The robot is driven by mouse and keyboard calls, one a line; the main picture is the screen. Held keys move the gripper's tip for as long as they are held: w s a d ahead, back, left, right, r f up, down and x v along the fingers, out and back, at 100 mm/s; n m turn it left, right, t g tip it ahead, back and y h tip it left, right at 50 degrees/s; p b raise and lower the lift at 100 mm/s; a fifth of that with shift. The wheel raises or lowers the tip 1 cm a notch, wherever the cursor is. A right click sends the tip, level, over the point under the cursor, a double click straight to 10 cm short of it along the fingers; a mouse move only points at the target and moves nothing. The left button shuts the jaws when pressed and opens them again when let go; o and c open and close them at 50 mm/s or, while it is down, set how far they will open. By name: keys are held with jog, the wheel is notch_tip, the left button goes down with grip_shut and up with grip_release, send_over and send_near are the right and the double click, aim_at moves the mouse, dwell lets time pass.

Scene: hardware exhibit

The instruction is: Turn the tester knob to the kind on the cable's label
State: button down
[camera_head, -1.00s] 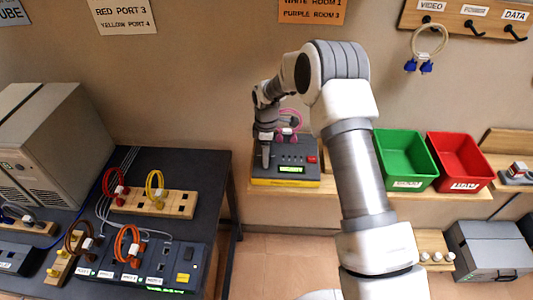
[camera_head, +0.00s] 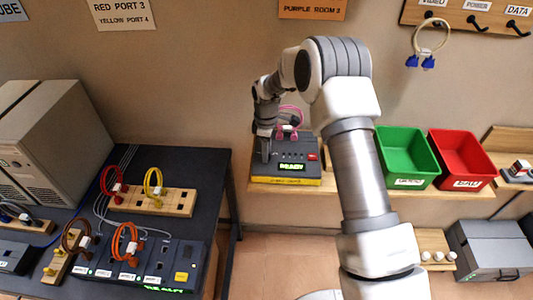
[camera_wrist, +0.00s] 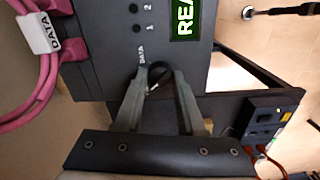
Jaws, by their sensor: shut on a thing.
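The tester (camera_head: 300,178) is a dark box with a yellow lower edge on the back shelf, and its green display reads READY. A pink cable (camera_head: 291,113) is plugged into it. In the wrist view the pink cable (camera_wrist: 46,80) carries a white label (camera_wrist: 38,33) reading DATA. My gripper (camera_wrist: 157,78) is shut on the tester's dark knob (camera_wrist: 153,88), with one finger on each side. The word DATA is printed on the panel just beyond the fingertips. The fingers hide part of the knob, and I cannot tell exactly where its pointer aims.
A green bin (camera_head: 405,160) and a red bin (camera_head: 462,160), labelled BAD, stand right of the tester. A dark table (camera_head: 215,165) with sockets and cables is at left. Another cable (camera_head: 431,36) hangs from the wall rack (camera_head: 450,18). Floor between table and shelf is clear.

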jog(key=m+b, duration=0.3)
jog(key=m, duration=0.1)
jog(key=shift+f, duration=0.1)
jog(key=m+b, duration=0.2)
jog(key=m, duration=0.3)
jog(key=m+b, duration=0.1)
jog(key=m, duration=0.3)
jog(key=shift+m, duration=0.3)
jog(key=shift+m+b, duration=0.4)
jog(key=shift+m, duration=1.8)
jog(key=c, duration=0.5)
grip_release()
